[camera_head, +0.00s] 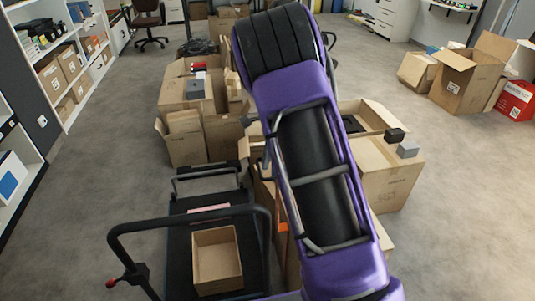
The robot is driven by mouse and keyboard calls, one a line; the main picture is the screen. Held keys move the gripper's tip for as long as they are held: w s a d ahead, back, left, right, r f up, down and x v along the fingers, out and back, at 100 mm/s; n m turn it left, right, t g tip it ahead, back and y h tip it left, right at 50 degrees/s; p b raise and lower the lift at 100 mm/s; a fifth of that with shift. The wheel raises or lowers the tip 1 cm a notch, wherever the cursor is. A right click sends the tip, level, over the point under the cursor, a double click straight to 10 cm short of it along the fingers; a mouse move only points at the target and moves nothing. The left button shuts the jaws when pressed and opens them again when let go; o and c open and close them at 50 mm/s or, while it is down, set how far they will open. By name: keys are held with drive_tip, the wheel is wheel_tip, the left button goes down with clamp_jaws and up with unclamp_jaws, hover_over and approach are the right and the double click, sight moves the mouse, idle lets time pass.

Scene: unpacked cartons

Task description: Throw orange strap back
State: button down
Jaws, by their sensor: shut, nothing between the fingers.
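A small orange patch (283,229) shows just left of my purple arm, low in the middle of the view, against the cartons. It may be part of the orange strap, but it is too small and too covered to tell. My arm covers the middle of the view, and I cannot see my gripper or its fingers. Whatever lies behind the arm is hidden.
A dark cart with a black handle (190,219) stands at lower left, carrying an open carton (217,285). Stacked cartons (187,92) stand behind it; more cartons (391,180) stand right of my arm. Shelves (66,62) line the left wall.

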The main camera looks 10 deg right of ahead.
drive_tip(key=shift+a, duration=0.15)
drive_tip(key=a+f+h, duration=0.3)
drive_tip(key=a+f, duration=0.4)
drive_tip(key=a, duration=0.3)
drive_tip(key=a+f+h, duration=0.3)
drive_tip(key=a+f, duration=0.4)
drive_tip(key=a, duration=0.4)
drive_tip(key=shift+a+h, duration=0.25)
drive_tip(key=shift+h, duration=0.15)
drive_tip(key=shift+f, duration=0.15)
